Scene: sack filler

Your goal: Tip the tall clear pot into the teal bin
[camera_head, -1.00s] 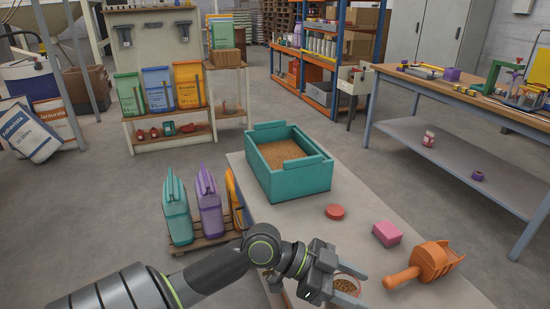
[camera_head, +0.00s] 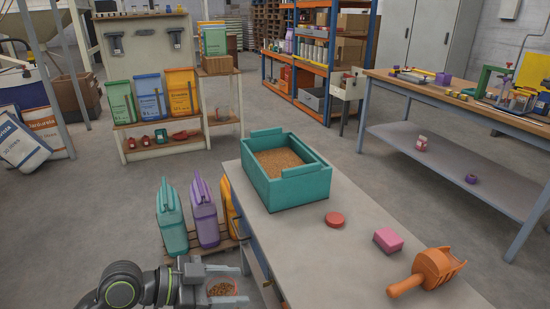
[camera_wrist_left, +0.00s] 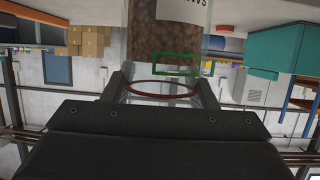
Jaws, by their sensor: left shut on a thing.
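The tall clear pot (camera_head: 222,289) holds brown pellets and has a round open top in the head view. My left gripper (camera_head: 230,284) is shut on it, at the lower left of the head view, left of the table edge. In the left wrist view the pot (camera_wrist_left: 172,40) shows with its brown contents, a pale label and a dark red rim between the fingers; that picture looks upside down. The teal bin (camera_head: 314,187) stands on the table, up and right of the pot, with brown grain inside. My right gripper is not in view.
On the grey table (camera_head: 300,245) are a red disc (camera_head: 334,219), a pink block (camera_head: 388,240) and an orange scoop (camera_head: 427,270). Teal (camera_head: 171,218), purple (camera_head: 204,213) and yellow containers stand on a pallet left of the table.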

